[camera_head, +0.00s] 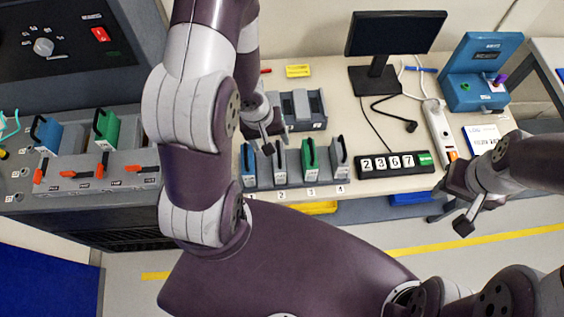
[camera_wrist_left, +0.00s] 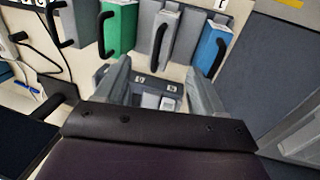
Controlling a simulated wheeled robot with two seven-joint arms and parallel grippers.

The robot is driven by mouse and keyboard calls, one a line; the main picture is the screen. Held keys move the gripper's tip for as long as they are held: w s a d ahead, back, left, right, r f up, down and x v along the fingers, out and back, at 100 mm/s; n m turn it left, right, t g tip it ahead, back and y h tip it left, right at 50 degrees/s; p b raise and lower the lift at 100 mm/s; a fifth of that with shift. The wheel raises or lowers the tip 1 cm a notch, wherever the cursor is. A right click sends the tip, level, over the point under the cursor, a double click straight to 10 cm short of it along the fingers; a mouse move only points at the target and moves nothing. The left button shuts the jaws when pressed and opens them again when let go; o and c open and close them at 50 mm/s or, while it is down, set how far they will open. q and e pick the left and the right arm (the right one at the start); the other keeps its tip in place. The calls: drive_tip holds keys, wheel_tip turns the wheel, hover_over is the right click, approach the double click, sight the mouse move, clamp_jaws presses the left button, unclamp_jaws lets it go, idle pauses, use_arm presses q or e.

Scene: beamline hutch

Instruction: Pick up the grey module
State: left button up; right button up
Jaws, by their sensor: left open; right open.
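Two grey modules stand in the numbered rack (camera_head: 310,182) on the bench. One grey module (camera_head: 280,165) is in slot 2, between a blue module (camera_head: 248,160) and a green module (camera_head: 309,158). The other grey module (camera_head: 340,158) is in slot 4. My left gripper (camera_head: 267,138) is open above the rack near slot 2. In the left wrist view, its open fingers (camera_wrist_left: 160,68) point toward the slot 2 grey module (camera_wrist_left: 160,35), whose dark handle shows; I see no grip on it. My right gripper (camera_head: 461,206) is open and empty at the bench's right front.
A dark grey tray (camera_head: 302,107) stands behind the rack. A number display (camera_head: 394,165), a power strip (camera_head: 438,125) and a monitor (camera_head: 394,35) are to the right. At left, a console (camera_head: 95,172) holds blue and green modules. A blue device (camera_head: 482,72) stands back right.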

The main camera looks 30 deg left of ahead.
sight(279, 162)
use_arm(q)
drive_tip(key=f+b, duration=0.1)
drive_tip(key=f, duration=0.2)
drive_tip(key=w+f+b, duration=0.1)
drive_tip(key=f+b, duration=0.1)
drive_tip(key=f, duration=0.1)
drive_tip(key=d+f+b, duration=0.1)
drive_tip(key=f+b, duration=0.1)
drive_tip(key=f, duration=0.2)
drive_tip(key=shift+w, duration=0.3)
use_arm(e)
wheel_tip(279, 162, down, 6)
drive_tip(key=shift+w+f, duration=0.25)
drive_tip(key=shift+w, duration=0.05)
use_arm(q)
drive_tip(key=c, duration=1.2)
use_arm(e)
drive_tip(key=shift+a, duration=0.1)
